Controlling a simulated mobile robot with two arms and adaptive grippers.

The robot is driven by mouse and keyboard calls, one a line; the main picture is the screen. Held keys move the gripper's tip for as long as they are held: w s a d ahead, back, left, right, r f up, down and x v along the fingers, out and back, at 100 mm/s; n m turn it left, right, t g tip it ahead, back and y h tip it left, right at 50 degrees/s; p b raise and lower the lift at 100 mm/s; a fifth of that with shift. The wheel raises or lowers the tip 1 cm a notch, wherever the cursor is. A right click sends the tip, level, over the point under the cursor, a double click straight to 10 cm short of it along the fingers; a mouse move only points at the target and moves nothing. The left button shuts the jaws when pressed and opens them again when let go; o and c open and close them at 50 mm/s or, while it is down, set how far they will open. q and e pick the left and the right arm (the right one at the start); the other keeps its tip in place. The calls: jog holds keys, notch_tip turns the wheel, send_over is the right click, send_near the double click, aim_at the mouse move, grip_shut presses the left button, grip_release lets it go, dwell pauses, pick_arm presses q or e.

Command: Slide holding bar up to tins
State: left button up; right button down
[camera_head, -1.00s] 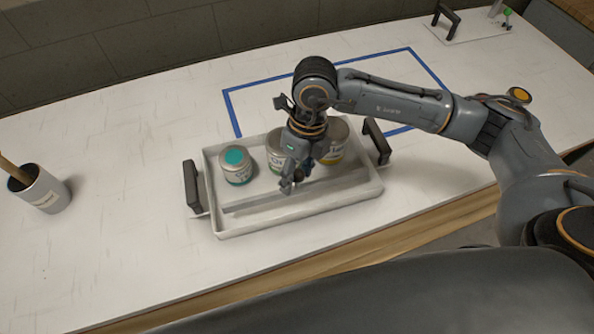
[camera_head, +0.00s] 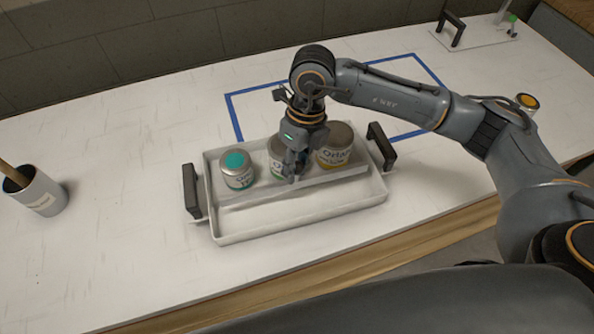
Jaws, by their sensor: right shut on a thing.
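A white tray (camera_head: 300,226) with black handles stands on the table. Three tins stand in a row along its back: a small one with a teal lid (camera_head: 237,170), a middle one (camera_head: 274,160) partly hidden by my gripper, and a larger one with a yellow-banded label (camera_head: 335,147). The light holding bar (camera_head: 240,197) runs lengthwise across the tray, close in front of the tins. My right gripper (camera_head: 292,176) points down and is shut on the bar near its middle, just in front of the middle tin. My left gripper is not in view.
A blue tape outline (camera_head: 234,115) marks the table behind the tray. A white cup with a wooden stick (camera_head: 42,193) stands at left. A board with a black handle (camera_head: 452,28) is at back right. The tray's front strip is empty.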

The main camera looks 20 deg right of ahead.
jog(key=c, duration=1)
grip_release()
jog(key=shift+s+r, duration=0.1)
jog(key=shift+r, duration=0.05)
jog(key=r, duration=0.4)
jog(key=w+d+r, duration=0.1)
jog(key=r, duration=0.3)
jog(key=d+r, duration=0.1)
jog(key=r, duration=0.2)
jog(key=shift+w+r, duration=0.15)
jog(key=shift+r, duration=0.25)
